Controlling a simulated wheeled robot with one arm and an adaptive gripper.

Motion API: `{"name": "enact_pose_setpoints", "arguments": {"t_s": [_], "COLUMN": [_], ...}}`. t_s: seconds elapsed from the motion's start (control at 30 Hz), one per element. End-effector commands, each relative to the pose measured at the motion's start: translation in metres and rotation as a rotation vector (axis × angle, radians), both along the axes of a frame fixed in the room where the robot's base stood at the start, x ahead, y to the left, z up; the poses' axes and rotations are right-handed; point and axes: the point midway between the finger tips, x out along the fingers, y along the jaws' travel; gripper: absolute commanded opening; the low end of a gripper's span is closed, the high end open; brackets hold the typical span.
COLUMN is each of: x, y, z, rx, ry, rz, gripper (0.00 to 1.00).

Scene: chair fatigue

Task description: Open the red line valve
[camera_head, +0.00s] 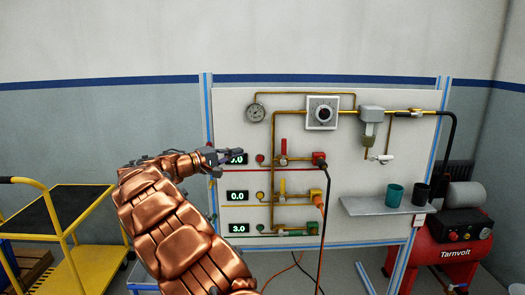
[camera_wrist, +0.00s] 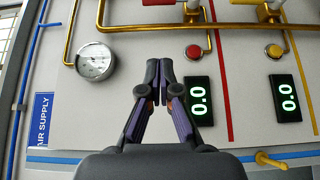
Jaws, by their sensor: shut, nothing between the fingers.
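The red line valve has a red lever (camera_head: 283,148) standing upright on a brass body (camera_head: 283,161) on the white panel. A red edge at the top of the wrist view is probably this lever (camera_wrist: 158,2). My gripper (camera_head: 228,155) is shut and empty, left of the valve and apart from it, and partly covers the top display (camera_head: 239,158). In the wrist view my gripper's closed fingertips (camera_wrist: 159,65) are near the red button (camera_wrist: 193,52) and a display reading 0.0 (camera_wrist: 200,101). I cannot tell whether they touch the panel.
Below are a yellow lever (camera_head: 282,187), upright, and a green one (camera_head: 284,232), lying sideways. A pressure gauge (camera_head: 255,112) is above left. A shelf (camera_head: 375,206) with cups sticks out at right. A yellow cart (camera_head: 85,255) stands left, a red compressor (camera_head: 455,250) right.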

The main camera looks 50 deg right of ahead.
Motion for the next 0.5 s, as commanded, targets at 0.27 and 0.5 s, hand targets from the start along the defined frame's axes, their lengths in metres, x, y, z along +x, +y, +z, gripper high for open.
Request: {"name": "enact_pose_setpoints", "arguments": {"t_s": [0.27,0.5], "x": [-0.012,-0.024], "y": [-0.034,-0.072], "z": [0.000,-0.001], "rx": [0.001,0.003], "ry": [0.001,0.001], "rz": [-0.004,-0.002], "gripper": [0.00,0.00]}}
